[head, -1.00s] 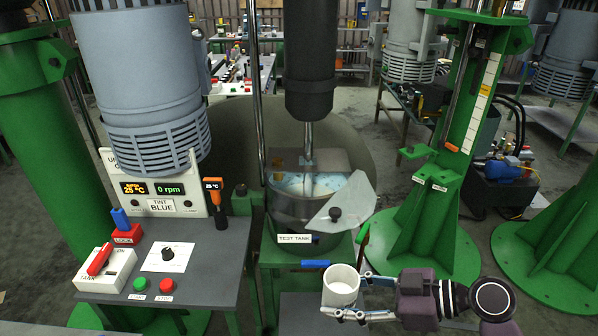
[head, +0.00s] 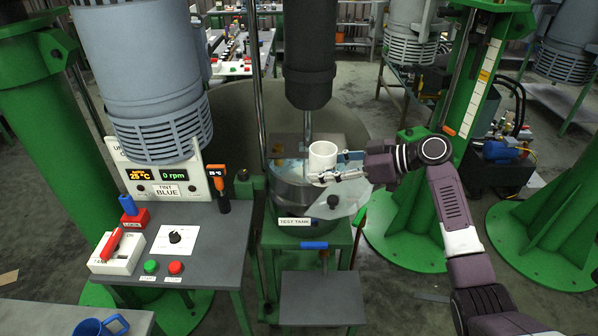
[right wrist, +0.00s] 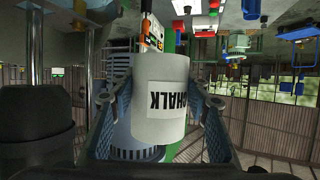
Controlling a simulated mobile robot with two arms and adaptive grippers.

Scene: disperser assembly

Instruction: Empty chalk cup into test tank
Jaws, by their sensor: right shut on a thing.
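The white chalk cup (head: 322,157) is held upright over the right part of the test tank (head: 292,192) in the head view. My right gripper (head: 335,165) is shut on the cup, coming from the right. In the right wrist view the cup (right wrist: 162,100), with its CHALK label upside down in the picture, sits between the two fingers. The tank holds pale blue liquid, partly hidden by the cup and by a clear lid flap (head: 338,200). A mixer shaft (head: 307,122) goes down into the tank. My left gripper is not in view.
A control panel table (head: 205,240) with buttons and a red-handled switch (head: 116,252) stands to the left. A low grey stand (head: 320,298) in front of the tank is bare. A blue mug (head: 98,327) is at the lower left. A green column (head: 455,110) rises at the right.

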